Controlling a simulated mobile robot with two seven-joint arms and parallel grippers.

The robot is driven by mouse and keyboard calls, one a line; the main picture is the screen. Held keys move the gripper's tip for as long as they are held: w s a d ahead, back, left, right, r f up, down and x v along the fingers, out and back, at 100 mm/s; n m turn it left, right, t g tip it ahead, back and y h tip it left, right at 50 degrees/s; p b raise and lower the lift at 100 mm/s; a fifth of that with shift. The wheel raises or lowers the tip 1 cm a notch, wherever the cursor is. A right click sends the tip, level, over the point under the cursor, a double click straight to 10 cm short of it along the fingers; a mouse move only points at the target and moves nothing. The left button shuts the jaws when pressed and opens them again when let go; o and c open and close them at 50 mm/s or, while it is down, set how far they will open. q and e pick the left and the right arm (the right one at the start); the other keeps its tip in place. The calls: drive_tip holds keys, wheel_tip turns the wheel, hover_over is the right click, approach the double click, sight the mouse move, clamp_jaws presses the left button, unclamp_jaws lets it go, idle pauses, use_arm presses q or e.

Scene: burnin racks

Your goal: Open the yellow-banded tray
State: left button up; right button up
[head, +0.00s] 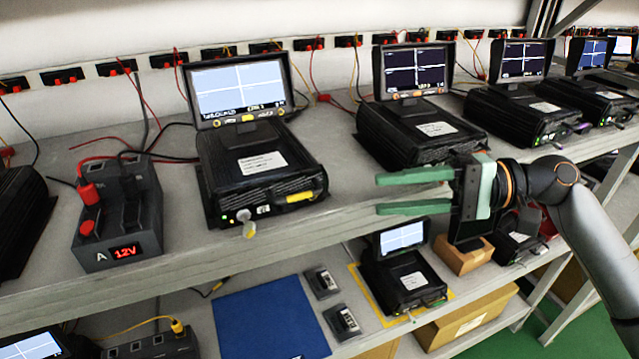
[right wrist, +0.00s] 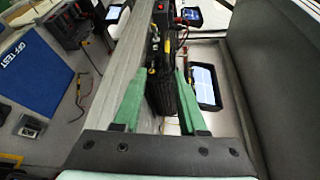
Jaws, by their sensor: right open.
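A black unit (head: 255,175) stands on the upper shelf, with a lit screen (head: 240,90) on top. Its front has a yellow-banded piece (head: 300,197) at the right, which looks like the tray's band. I see no gap showing the tray pulled out. My right gripper (head: 383,194), with green fingers, is open and empty, to the right of that unit and apart from it, pointing left. In the right wrist view, the open fingers (right wrist: 158,85) have the dark unit (right wrist: 160,95) beyond and between them. My left gripper is not in view.
A 12V power supply (head: 120,220) stands left of the unit, with red and black cables. More black units (head: 415,130) line the shelf to the right. The lower shelf holds a blue mat (head: 270,320), a small unit (head: 400,280) and cardboard boxes (head: 465,315).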

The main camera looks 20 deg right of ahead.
sight(313, 194)
drive_tip(key=shift+y, duration=0.3)
drive_tip(key=p+x, duration=0.1)
drive_tip(key=x, duration=0.2)
drive_tip(key=p+x, duration=0.1)
drive_tip(key=x, duration=0.3)
drive_tip(key=r+p+x, duration=0.1)
drive_tip(key=x, duration=0.3)
drive_tip(key=shift+a, duration=0.1)
drive_tip(key=shift+w+a+f+p, duration=0.1)
drive_tip(key=shift+a+p, duration=0.2)
drive_tip(key=shift+a, duration=0.15)
drive_tip(key=shift+c, duration=0.3)
clamp_jaws()
idle(0.4)
